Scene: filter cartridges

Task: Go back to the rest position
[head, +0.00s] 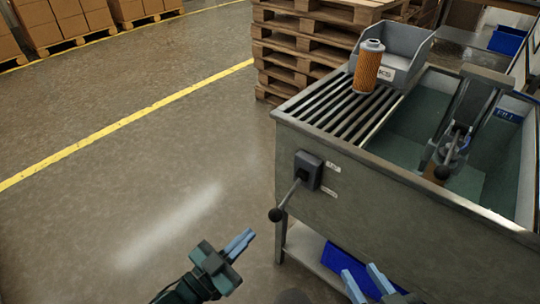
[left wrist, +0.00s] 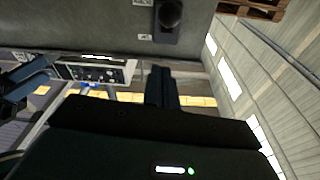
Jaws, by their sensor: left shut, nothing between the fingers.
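My left gripper (head: 241,243) is shut and empty, out over the floor to the left of the wash station. Its closed fingers also show in the left wrist view (left wrist: 161,86). My right gripper (head: 367,284) is at the bottom edge of the head view, in front of the station. Its two fingers stand apart with nothing seen between them. An orange filter cartridge (head: 366,72) with a grey top stands upright on the slatted rack (head: 330,112), apart from both grippers.
The metal wash station (head: 400,210) has a lever with a black knob (head: 276,215) jutting from its front, near my left gripper. A grey bin (head: 408,48) stands behind the cartridge. A fixture (head: 458,135) stands in the basin. Stacked pallets (head: 300,45) are behind. Floor at left is clear.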

